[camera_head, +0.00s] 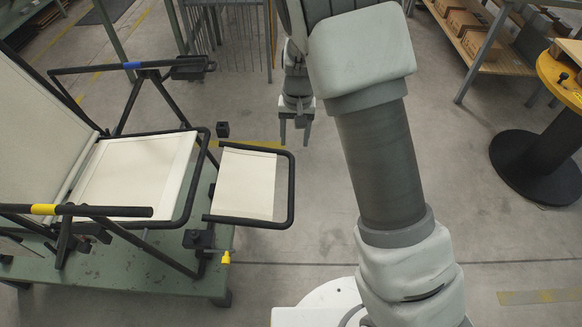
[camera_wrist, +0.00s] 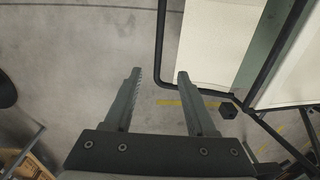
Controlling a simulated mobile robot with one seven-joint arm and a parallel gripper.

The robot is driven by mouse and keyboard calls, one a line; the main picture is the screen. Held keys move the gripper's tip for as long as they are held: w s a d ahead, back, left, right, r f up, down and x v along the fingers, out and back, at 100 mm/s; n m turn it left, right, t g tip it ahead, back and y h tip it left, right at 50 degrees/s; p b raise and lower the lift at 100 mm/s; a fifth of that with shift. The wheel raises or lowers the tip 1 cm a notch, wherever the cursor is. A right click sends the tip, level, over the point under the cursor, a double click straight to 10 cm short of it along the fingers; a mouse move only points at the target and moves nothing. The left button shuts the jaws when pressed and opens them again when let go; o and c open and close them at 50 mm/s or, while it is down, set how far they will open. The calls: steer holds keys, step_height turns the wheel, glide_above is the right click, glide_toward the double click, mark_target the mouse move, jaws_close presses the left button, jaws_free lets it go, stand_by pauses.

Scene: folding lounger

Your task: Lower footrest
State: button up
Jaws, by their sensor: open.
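The lounger's footrest (camera_head: 246,184) is a cream panel in a dark tube frame. In the head view it stands out to the right of the seat, roughly level with it. My gripper (camera_head: 295,140) is open and empty, pointing down, beyond the footrest's far right corner and apart from it.
The lounger's seat (camera_head: 135,172) and armrests stand on a green bench (camera_head: 120,280). A small yellow knob (camera_head: 226,257) sits near the bench's right end. A yellow round table (camera_head: 565,80) and shelving (camera_head: 480,45) stand at right.

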glide_above(291, 186)
step_height(291, 186, down, 5)
steer(key=shift+h, duration=0.3)
step_height(291, 186, down, 17)
steer(key=b, duration=0.5)
steer(key=shift+f, duration=0.1)
jaws_close()
stand_by(0.9)
